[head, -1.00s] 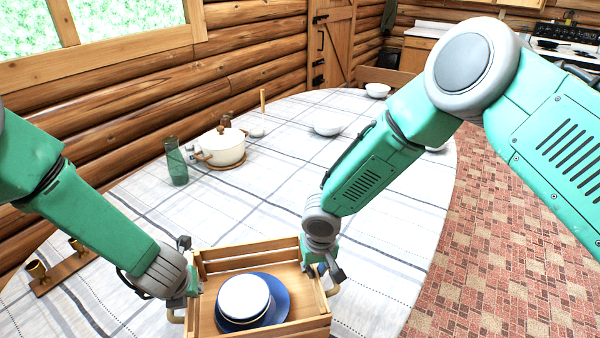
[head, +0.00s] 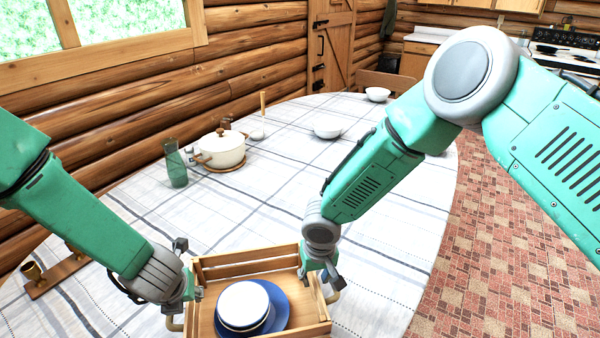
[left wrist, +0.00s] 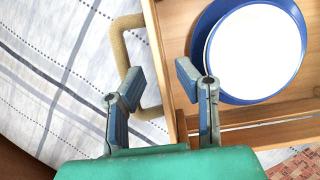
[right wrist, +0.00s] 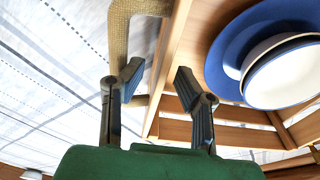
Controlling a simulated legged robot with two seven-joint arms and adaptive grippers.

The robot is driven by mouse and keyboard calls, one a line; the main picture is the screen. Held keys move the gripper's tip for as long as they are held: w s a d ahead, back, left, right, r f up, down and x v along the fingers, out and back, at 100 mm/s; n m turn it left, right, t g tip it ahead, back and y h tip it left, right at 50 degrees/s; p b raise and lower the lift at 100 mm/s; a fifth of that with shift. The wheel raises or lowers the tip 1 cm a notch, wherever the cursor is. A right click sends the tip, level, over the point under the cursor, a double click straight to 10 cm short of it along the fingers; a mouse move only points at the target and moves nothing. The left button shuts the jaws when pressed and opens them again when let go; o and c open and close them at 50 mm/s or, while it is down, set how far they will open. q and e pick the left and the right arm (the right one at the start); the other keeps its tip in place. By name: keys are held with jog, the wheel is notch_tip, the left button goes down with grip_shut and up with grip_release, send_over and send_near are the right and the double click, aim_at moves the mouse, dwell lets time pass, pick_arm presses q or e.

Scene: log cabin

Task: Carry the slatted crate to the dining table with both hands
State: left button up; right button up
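The slatted wooden crate (head: 248,268) is at the near part of the dining table (head: 385,235), upright; its underside is out of view. It holds a blue plate (head: 281,302) and white, blue-rimmed dishes (head: 242,302). My left gripper (head: 189,270) is at the crate's left side. In the left wrist view its fingers (left wrist: 160,75) are apart, near the tan handle (left wrist: 119,50) and the crate wall. My right gripper (head: 320,275) is at the right side. In the right wrist view its fingers (right wrist: 160,76) are also apart, near the other handle (right wrist: 118,42). Neither is closed on a handle.
A white pot (head: 221,150) on a wooden trivet, a green glass (head: 175,165) and white bowls (head: 327,130) stand farther back on the checked tablecloth. A candle holder (head: 55,275) is at left. Log walls bound the left; brick-patterned floor (head: 500,260) is open at right.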

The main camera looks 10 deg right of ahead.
pick_arm(q)
jog(key=v, duration=0.9)
jog(key=shift+r, duration=0.1)
pick_arm(e)
jog(key=shift+r, duration=0.15)
pick_arm(q)
jog(key=shift+s+r, duration=0.15)
pick_arm(e)
notch_tip(320, 180, up, 12)
jog(key=s, duration=0.1)
jog(key=shift+s+f, duration=0.2)
